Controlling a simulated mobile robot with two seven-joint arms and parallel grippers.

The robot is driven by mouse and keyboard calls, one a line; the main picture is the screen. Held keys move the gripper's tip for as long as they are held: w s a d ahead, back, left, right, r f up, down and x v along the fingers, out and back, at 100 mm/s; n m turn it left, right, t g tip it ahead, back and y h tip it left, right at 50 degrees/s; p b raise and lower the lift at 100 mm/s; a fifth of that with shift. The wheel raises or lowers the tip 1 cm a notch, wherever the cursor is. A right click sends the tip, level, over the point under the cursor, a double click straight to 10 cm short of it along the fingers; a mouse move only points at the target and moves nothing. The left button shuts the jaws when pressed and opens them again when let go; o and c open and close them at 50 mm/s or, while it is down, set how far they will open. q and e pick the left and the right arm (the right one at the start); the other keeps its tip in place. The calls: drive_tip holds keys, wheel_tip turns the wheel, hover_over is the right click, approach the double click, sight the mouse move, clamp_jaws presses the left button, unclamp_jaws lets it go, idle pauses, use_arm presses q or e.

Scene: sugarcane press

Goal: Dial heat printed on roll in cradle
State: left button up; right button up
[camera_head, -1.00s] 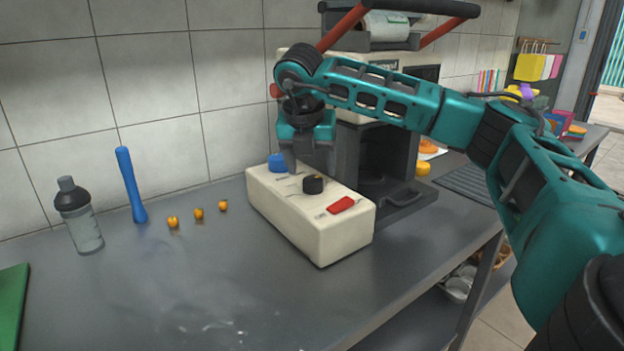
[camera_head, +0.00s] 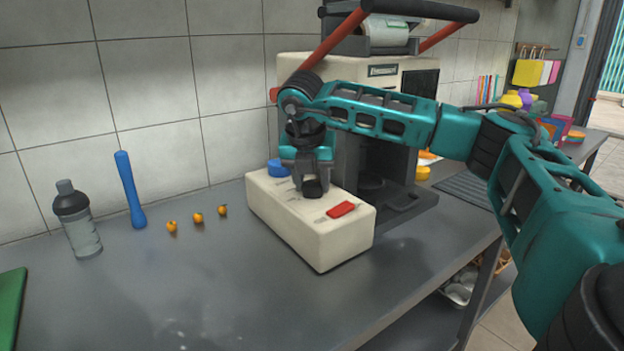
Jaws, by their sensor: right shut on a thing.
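A cream control box (camera_head: 318,236) sits on the grey counter. On its top are a blue button (camera_head: 278,168), a black dial (camera_head: 312,189) and a red switch (camera_head: 341,209). My right gripper (camera_head: 312,186) points down from above and is shut on the black dial, which its fingers partly cover. The roll in its cradle (camera_head: 388,33) is on top of the press at the back; the print on it is too small to read. My left gripper is not in view.
The cream and dark press (camera_head: 372,160) stands right behind the box. A shaker bottle (camera_head: 77,220), a blue pestle (camera_head: 130,190), several small orange fruits (camera_head: 198,217) and a green board (camera_head: 10,310) are at left. The front middle counter is clear.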

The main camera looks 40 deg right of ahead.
drive_tip(key=c, duration=0.3)
drive_tip(key=shift+c, duration=0.2)
drive_tip(key=n, duration=0.2)
drive_tip(key=n+t+y, duration=0.1)
drive_tip(key=n, duration=0.1)
drive_tip(key=shift+s+d+n, duration=0.15)
drive_tip(key=shift+n, duration=0.25)
drive_tip(key=n+y+p, duration=0.1)
drive_tip(key=n, duration=0.2)
drive_tip(key=shift+t+y, duration=0.3)
drive_tip(key=shift+y, duration=0.1)
drive_tip(key=shift+d+n+y+p, duration=0.15)
drive_tip(key=shift+n+y+p, duration=0.55)
drive_tip(key=shift+n, duration=1.3)
